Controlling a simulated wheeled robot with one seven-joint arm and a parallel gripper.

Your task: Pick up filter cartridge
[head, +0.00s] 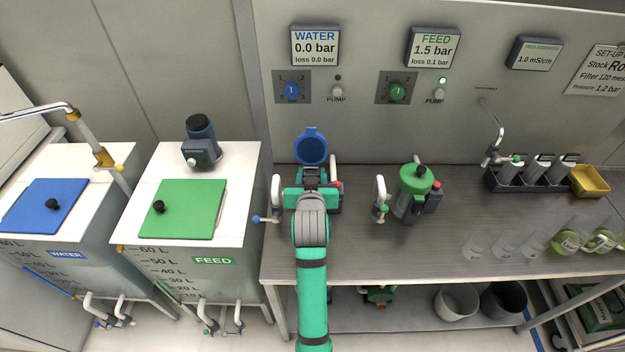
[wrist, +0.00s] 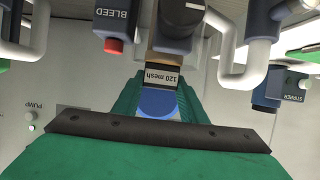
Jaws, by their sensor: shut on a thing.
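My gripper (head: 308,192) is at the water filter housing on the bench, under the raised blue lid (head: 311,146). In the wrist view its green ridged fingers (wrist: 160,98) are shut on the filter cartridge (wrist: 163,78), which carries a "120 mesh" label that reads upside down. A blue surface shows between the fingers below the label. In the head view my gripper and arm hide the cartridge and most of the housing. I cannot tell how far the cartridge is in or out of the housing.
A red bleed button (wrist: 113,46) and white pipes (wrist: 243,62) are close around the fingers. A second filter housing with a green lid (head: 416,179) stands to the right. Clear cups (head: 503,247) stand at the bench's right front. The bench front between is clear.

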